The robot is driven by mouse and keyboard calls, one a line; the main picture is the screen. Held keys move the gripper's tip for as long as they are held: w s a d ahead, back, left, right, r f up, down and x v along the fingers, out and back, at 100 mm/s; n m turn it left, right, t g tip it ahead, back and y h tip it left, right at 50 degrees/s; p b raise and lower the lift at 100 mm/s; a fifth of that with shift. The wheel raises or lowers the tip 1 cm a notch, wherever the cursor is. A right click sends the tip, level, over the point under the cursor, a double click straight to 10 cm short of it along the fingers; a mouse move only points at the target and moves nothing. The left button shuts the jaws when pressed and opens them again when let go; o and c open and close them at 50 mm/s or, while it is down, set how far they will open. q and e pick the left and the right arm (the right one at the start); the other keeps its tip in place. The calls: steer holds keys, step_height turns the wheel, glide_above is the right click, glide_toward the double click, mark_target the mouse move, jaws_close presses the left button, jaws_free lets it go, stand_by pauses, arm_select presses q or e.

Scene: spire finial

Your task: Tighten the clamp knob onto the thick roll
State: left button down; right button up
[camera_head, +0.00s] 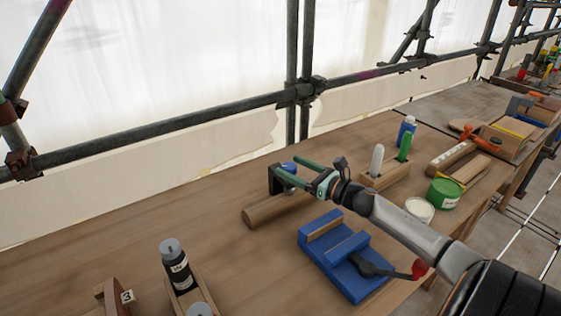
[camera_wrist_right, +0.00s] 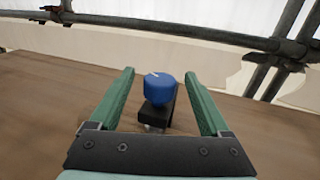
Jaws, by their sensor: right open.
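The blue clamp knob (camera_head: 289,167) sits on a black clamp (camera_head: 273,183), which stands at the thick wooden roll (camera_head: 262,212) lying on the bench. My right gripper (camera_head: 284,163) is open, its green fingers on either side of the knob. In the right wrist view the knob (camera_wrist_right: 159,88) shows a white mark on top and stands between the fingers, with a gap on each side. The black clamp arm (camera_wrist_right: 160,113) shows below it. The roll is hidden in the wrist view. My left gripper is not in view.
A blue vise-like fixture (camera_head: 350,280) with a red-knobbed handle stands in front of the roll. A dark bottle (camera_head: 176,265) is at lower left. A white tub (camera_head: 419,210), green tin (camera_head: 443,194) and wooden holder (camera_head: 386,177) stand right. Scaffold poles (camera_head: 170,128) run behind the bench.

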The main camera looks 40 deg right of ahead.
steer(key=shift+w+a, duration=0.2)
steer(key=shift+w, duration=0.95)
steer(key=shift+w+a, duration=0.15)
steer(key=shift+w, duration=1)
jaws_close()
